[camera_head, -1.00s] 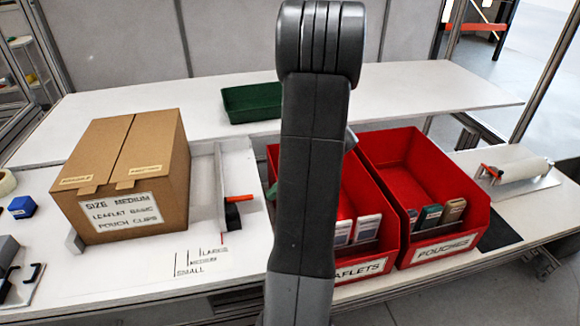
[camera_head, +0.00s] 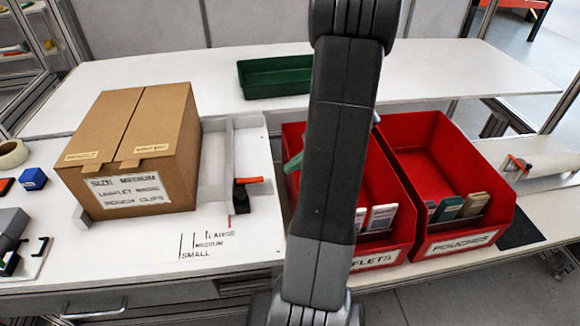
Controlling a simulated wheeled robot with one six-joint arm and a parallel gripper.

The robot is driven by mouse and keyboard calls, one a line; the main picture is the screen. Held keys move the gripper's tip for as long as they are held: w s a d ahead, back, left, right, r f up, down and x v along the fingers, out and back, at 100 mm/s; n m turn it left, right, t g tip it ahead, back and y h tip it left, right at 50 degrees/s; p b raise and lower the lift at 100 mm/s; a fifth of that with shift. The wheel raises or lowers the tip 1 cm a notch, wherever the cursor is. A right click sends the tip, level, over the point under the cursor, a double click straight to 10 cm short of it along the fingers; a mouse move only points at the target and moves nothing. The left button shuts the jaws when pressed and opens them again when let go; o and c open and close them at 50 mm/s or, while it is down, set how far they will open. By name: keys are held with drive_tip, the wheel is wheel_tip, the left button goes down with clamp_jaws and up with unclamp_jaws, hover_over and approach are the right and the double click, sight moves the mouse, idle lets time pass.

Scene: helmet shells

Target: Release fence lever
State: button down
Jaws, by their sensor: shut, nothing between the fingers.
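The fence lever (camera_head: 249,181) has an orange handle on a black block and points to the right. It sits on the right side of the grey upright fence (camera_head: 229,165) on the white worktop. A closed cardboard box (camera_head: 135,150) labelled "SIZE: MEDIUM" stands left of the fence, with a gap between them. My dark arm crosses the middle of the view, right of the lever and apart from it in the picture. My gripper is not visible.
Two red bins, leaflets (camera_head: 395,240) and pouches (camera_head: 430,170), stand to the right, the leaflets bin partly hidden by my arm. A green tray (camera_head: 275,78) lies behind. Size marks (camera_head: 208,243) are in front of the fence. A blue block (camera_head: 33,179) lies at left.

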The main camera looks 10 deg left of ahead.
sight(250, 181)
drive_tip(key=x, duration=0.7)
drive_tip(key=shift+s+a+f, duration=0.1)
drive_tip(key=shift+a+f, duration=0.15)
drive_tip(key=shift+a, duration=0.05)
drive_tip(key=shift+r, duration=0.15)
